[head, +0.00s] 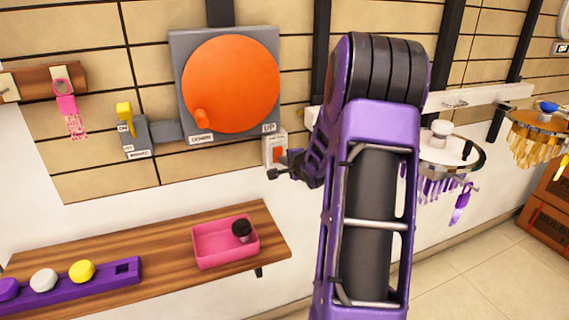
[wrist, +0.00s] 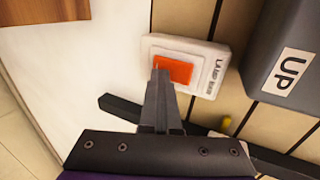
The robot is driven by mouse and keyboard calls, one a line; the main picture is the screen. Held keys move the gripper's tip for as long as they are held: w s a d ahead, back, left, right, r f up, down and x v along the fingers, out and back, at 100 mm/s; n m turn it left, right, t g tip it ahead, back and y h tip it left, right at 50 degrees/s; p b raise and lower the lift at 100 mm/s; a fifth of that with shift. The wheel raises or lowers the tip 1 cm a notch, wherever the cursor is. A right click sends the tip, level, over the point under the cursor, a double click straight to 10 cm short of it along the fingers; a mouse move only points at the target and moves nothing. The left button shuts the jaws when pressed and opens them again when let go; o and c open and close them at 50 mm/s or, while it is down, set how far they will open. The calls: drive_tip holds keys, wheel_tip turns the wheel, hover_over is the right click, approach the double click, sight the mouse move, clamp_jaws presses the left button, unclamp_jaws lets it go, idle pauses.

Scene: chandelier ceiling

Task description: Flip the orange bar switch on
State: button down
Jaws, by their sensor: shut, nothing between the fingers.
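The orange bar switch (wrist: 173,69) is a small orange rocker set in a white wall plate (wrist: 208,54) with a partly readable "LAMP" label. In the head view the orange switch (head: 278,154) shows below the "UP" corner of a grey panel. My gripper (wrist: 160,72) is shut and empty. In the wrist view its fingertips overlap the left part of the orange switch. I cannot tell whether they touch it. In the head view my gripper (head: 274,174) is close to the plate's lower edge, partly hidden by my arm.
A grey panel (head: 178,60) with a large orange dial (head: 231,84) is on the wall just above the switch. A yellow lever (head: 124,117) is on the left. A wooden shelf (head: 170,250) with a pink tray (head: 198,245) stands below. A round chandelier (head: 475,158) hangs on the right.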

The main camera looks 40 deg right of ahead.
drive_tip(key=shift+p, duration=0.4)
drive_tip(key=shift+r, duration=0.1)
drive_tip(key=shift+w+r+p, duration=0.1)
drive_tip(key=shift+r+p, duration=0.7)
drive_tip(key=shift+p, duration=0.25)
drive_tip(key=shift+a+f, duration=0.1)
